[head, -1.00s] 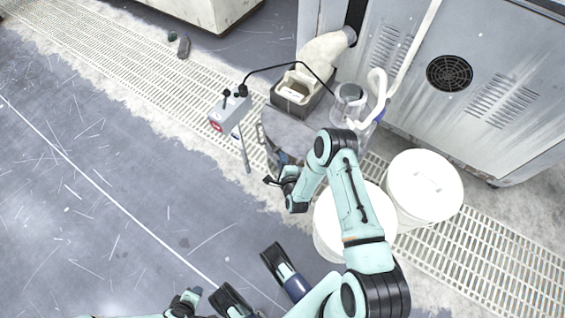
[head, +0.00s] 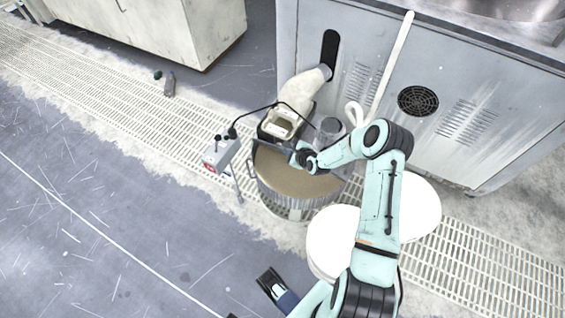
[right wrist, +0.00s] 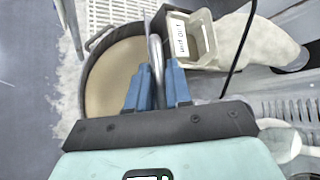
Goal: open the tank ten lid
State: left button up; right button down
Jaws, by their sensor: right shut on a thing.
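The tank (head: 274,198) is a round metal drum, open at the top, with a flat tan surface inside. Its lid (right wrist: 148,30) is raised and stands steeply, seen nearly edge-on in the right wrist view. My right gripper (head: 304,158) is over the far part of the tank's opening. In the right wrist view its blue fingers (right wrist: 157,88) are shut around the lid's metal bar handle (right wrist: 155,55). My forearm and gripper hide part of the lid in the head view.
A labelled pump box (head: 277,128) with a pale hose (head: 303,91) stands behind the tank, beside a clear jar (head: 329,130). A grey control box (head: 219,153) stands left. Two white-lidded buckets (head: 331,240) (head: 420,208) are at right.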

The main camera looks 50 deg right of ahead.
jog(key=w+d+r+b, duration=0.1)
jog(key=w+d, duration=0.1)
jog(key=d, duration=0.7)
jog(key=shift+w+r+b, duration=0.25)
jog(key=shift+r+b, duration=0.05)
jog(key=shift+r, duration=0.1)
jog(key=c, duration=1.2)
grip_release()
jog(key=shift+o, duration=0.2)
jog(key=p+v, duration=0.3)
jog(key=v, duration=1)
jog(key=shift+s+a, duration=0.15)
